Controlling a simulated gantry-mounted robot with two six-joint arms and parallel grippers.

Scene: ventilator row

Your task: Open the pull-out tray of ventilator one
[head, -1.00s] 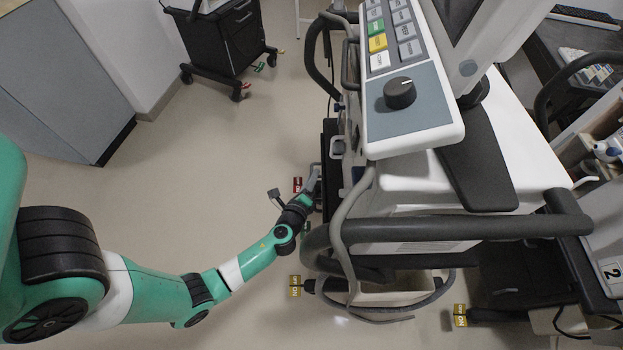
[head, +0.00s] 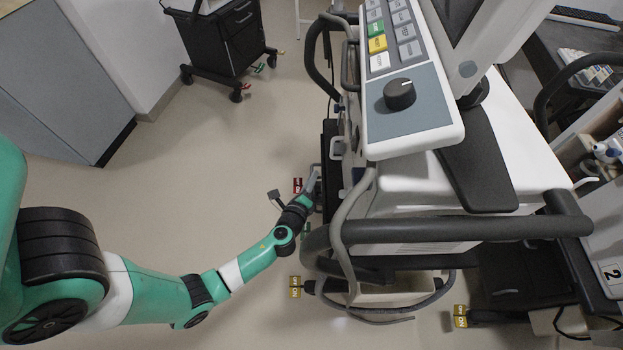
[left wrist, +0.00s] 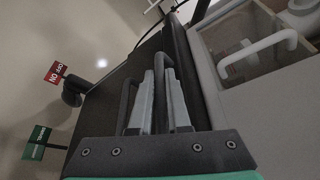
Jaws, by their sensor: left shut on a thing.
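The near ventilator (head: 530,165) is a white cart with a grey keypad and a black knob. A dark flat tray (head: 330,150) is low on its left side; the ventilator body and panel hide most of it. My left gripper (head: 315,178) reaches in from the left to the tray's edge. In the left wrist view, the left gripper's two grey fingers (left wrist: 160,75) are closed around one leg of a dark looped handle (left wrist: 161,105) beside the dark tray surface (left wrist: 108,100). How far out the tray is cannot be told. My right gripper is not in view.
A second ventilator with a "2" label (head: 611,273) stands at the right. A thick dark rail (head: 450,229) crosses the near ventilator's front. A black drawer cart (head: 225,45) stands at the back. Yellow caster tags (head: 295,287) sit low in front. The floor at left is open.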

